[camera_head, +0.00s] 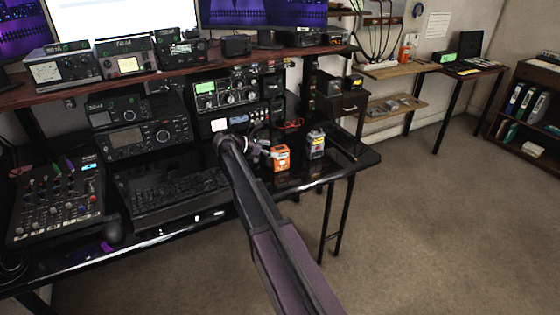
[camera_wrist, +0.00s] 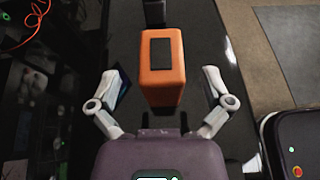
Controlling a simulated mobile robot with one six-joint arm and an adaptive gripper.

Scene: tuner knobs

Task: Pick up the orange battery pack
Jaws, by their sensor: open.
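The orange battery pack (camera_head: 280,157) stands upright on the black desk, near its right end. In the wrist view the orange battery pack (camera_wrist: 161,66) shows its orange top with a dark rectangular patch. My gripper (camera_wrist: 165,88) is open, with one finger to the left and one to the right of the pack. The pack lies ahead between the fingertips, with gaps visible on both sides. In the head view my gripper (camera_head: 264,148) is just left of the pack, partly covered by my arm.
A grey and black device (camera_head: 316,144) stands right of the pack. Radios (camera_head: 225,92) and a keyboard (camera_head: 170,200) lie behind and left. A red cable (camera_head: 292,124) lies behind the pack. The desk's right end (camera_head: 365,158) has some clear surface.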

